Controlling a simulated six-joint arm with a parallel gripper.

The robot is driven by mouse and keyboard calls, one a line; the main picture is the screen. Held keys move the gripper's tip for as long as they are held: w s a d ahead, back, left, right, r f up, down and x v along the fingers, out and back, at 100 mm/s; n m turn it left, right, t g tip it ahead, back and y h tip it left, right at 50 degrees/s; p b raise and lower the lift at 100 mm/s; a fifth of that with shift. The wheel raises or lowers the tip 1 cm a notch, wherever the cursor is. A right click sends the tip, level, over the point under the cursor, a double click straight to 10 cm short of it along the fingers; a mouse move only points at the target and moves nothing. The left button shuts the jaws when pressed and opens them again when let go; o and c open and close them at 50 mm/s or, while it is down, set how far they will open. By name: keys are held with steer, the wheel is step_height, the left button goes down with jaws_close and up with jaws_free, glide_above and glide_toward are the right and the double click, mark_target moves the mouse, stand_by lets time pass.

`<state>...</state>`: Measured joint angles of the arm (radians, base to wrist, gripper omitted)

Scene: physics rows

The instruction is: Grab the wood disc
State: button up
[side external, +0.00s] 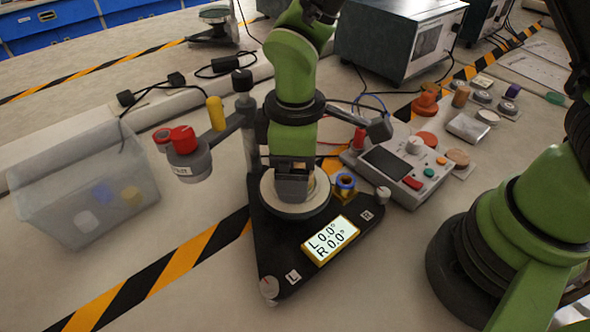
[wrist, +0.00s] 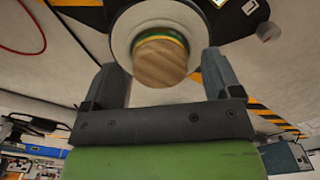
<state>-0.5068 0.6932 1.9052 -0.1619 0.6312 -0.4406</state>
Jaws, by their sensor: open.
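A wood disc (wrist: 160,62) with visible grain is the top of a short stack in the wrist view, with yellow and green bands under it. The stack stands on a pale round plate (wrist: 118,45). My gripper (wrist: 161,68) is open, with one finger to each side of the disc in that view; I cannot tell whether the fingers are level with it. In the side view my gripper (side external: 293,192) points down over the round plate (side external: 270,204) and hides most of the stack.
The plate is on a black base (side external: 275,262) with a display (side external: 331,240) reading L 0.0°, R 0.0°. A grey arm carries red-topped weights (side external: 185,150) at left. A blue-yellow spool (side external: 345,184) is close right. A clear bin (side external: 85,185) and control box (side external: 400,165) flank the base.

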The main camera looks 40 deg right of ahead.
steer(key=c, duration=1)
